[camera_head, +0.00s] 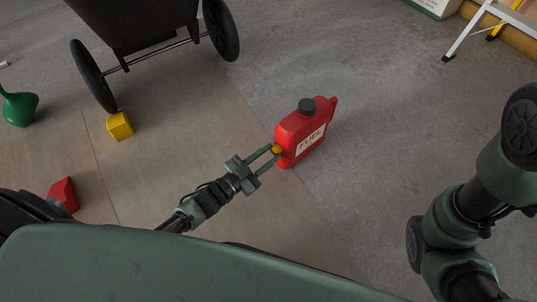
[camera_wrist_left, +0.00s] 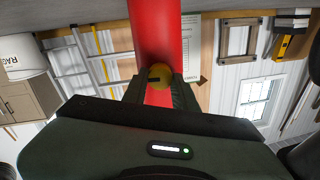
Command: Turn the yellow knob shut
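The yellow knob (camera_head: 277,149) sits low on the near side of a red fuel can (camera_head: 303,131), which stands upright on the floor with a black cap on top and a white FUEL label. My left gripper (camera_head: 274,152) reaches the can from the lower left, with one finger on each side of the knob. In the left wrist view the knob (camera_wrist_left: 160,76) fills the gap between the fingertips (camera_wrist_left: 160,90), with a dark mark on its face, against the red can (camera_wrist_left: 164,30). My right arm is at the right edge; its gripper is out of view.
A black cart (camera_head: 140,20) with two wheels stands at the upper left. A yellow block (camera_head: 120,126), a red block (camera_head: 64,194) and a green rounded object (camera_head: 19,108) lie at left. A stepladder (camera_head: 470,30) stands at upper right. Floor right of the can is clear.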

